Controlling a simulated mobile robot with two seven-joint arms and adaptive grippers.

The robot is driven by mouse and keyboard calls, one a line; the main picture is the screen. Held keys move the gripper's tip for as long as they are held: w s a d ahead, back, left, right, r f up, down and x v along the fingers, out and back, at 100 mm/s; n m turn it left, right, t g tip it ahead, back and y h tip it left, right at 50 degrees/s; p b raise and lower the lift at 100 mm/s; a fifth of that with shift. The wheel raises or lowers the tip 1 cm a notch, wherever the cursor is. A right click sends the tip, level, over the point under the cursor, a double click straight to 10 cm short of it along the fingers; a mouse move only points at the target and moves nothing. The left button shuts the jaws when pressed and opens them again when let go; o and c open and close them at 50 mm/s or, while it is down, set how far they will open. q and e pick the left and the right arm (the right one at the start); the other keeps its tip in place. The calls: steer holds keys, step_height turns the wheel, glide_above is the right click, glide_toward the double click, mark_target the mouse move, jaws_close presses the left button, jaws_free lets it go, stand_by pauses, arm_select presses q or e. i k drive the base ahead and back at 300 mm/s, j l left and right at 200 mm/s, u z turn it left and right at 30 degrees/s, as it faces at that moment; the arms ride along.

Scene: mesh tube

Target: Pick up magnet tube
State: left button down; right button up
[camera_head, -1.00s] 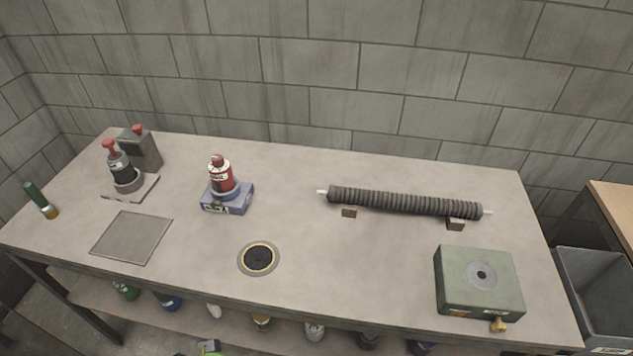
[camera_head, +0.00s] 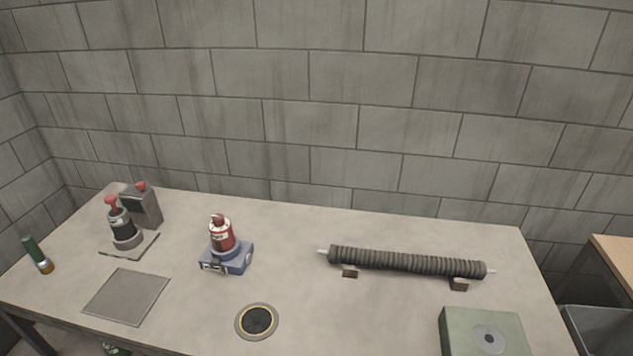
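The magnet tube (camera_head: 408,263) is a long dark ribbed cylinder with a thin pale rod sticking out at each end. It lies roughly left to right on the right half of the table, held on two small brown blocks, a left one (camera_head: 350,272) and a right one (camera_head: 459,284). Nothing covers it. Neither of my grippers shows in this view.
The grey table (camera_head: 300,235) stands against a block wall. A red bottle on a blue base (camera_head: 226,246), a black device with red knobs (camera_head: 123,222), a flat plate (camera_head: 127,296), a ringed hole (camera_head: 257,321), a green box (camera_head: 484,332) and a green tube (camera_head: 37,254) are on it.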

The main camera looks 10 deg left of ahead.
mark_target(123, 227)
steer(key=k+u, duration=0.15)
steer(key=u, duration=1.2)
steer(key=i+j+z, duration=0.1)
steer(key=z, duration=0.3)
steer(key=i, duration=0.05)
